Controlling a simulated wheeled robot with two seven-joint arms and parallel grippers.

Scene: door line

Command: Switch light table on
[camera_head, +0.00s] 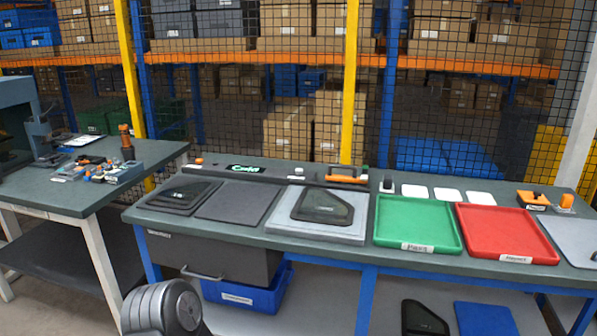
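The light table appears to be the pale grey flat panel (285,222) in the middle of the long workbench. A dark, rounded triangular part (323,205) lies on it. The panel looks dull grey, with no visible glow. A small white item (297,174) sits on the bench's rear strip behind it; I cannot tell whether it is the switch. A grey ribbed piece of my own arm shows at the bottom left. Neither gripper is in view.
A green tray (417,244) and a red tray (505,257) lie right of the panel. A dark mat (238,203) and stacked dark parts (183,192) lie left. A drawer (205,259) and blue bin (246,291) are below. A cluttered side table (55,191) stands left.

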